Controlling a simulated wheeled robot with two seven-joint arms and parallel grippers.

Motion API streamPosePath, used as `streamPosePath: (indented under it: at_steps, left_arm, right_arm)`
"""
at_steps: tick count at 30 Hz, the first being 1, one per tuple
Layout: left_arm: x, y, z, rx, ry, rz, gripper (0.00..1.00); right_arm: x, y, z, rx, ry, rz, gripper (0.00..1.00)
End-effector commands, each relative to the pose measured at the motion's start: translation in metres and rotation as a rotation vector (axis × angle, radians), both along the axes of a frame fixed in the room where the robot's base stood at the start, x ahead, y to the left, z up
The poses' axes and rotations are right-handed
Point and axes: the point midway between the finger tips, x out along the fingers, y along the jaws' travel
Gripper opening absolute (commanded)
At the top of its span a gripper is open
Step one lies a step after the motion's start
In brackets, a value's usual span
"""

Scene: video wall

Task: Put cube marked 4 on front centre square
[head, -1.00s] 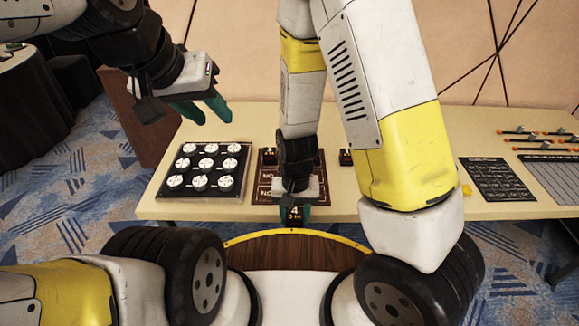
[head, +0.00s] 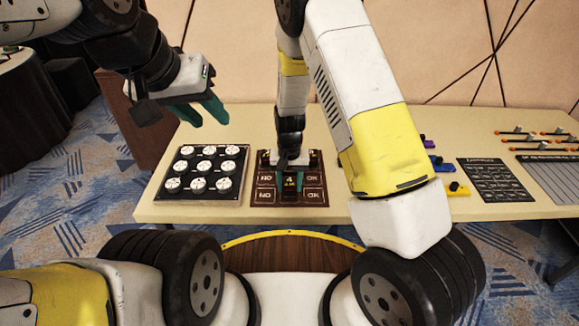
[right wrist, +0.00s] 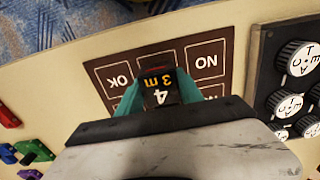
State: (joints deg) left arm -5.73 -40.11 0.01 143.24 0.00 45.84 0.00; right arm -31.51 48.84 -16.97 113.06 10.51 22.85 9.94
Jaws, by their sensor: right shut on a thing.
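The dark cube marked 4 (head: 289,184) has yellow lettering and sits between the teal fingers of my right gripper (head: 290,182). It also shows in the right wrist view (right wrist: 160,88), gripped from both sides. The cube is over the middle column of the brown board (head: 262,165). The front centre square (right wrist: 157,60) shows between the NO and OK squares in the right wrist view, partly covered by the cube. I cannot tell the cube's height above the board.
The black panel with white knobs (head: 205,172) lies left of the board. Coloured blocks, one of them yellow (head: 457,189), lie to the right, near a black printed sheet (head: 493,180). My right forearm hides some of the table right of the board.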

Motion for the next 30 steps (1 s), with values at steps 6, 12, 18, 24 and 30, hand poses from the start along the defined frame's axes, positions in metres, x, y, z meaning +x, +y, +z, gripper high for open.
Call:
streamPosePath:
  at_steps: [6, 12, 18, 24, 30]
  left_arm:
    - [0.0, 0.0, 0.0, 0.0, 0.0, 0.0, 0.36]
    - [0.0, 0.0, 0.0, 0.0, 0.0, 0.0, 0.36]
    - [0.0, 0.0, 0.0, 0.0, 0.0, 0.0, 0.36]
    - [0.0, 0.0, 0.0, 0.0, 0.0, 0.0, 0.36]
    - [0.0, 0.0, 0.0, 0.0, 0.0, 0.0, 0.36]
  right_arm:
    - [0.0, 0.0, -0.016, 0.001, -0.001, -0.001, 0.01]
    - [0.0, 0.0, -0.017, 0.0, 0.0, -0.001, 0.01]
    - [0.0, 0.0, -0.019, 0.0, 0.0, -0.001, 0.65]
    - [0.0, 0.0, -0.019, 0.0, 0.0, -0.001, 0.65]
    - [0.0, 0.0, -0.012, 0.001, -0.002, 0.0, 0.65]
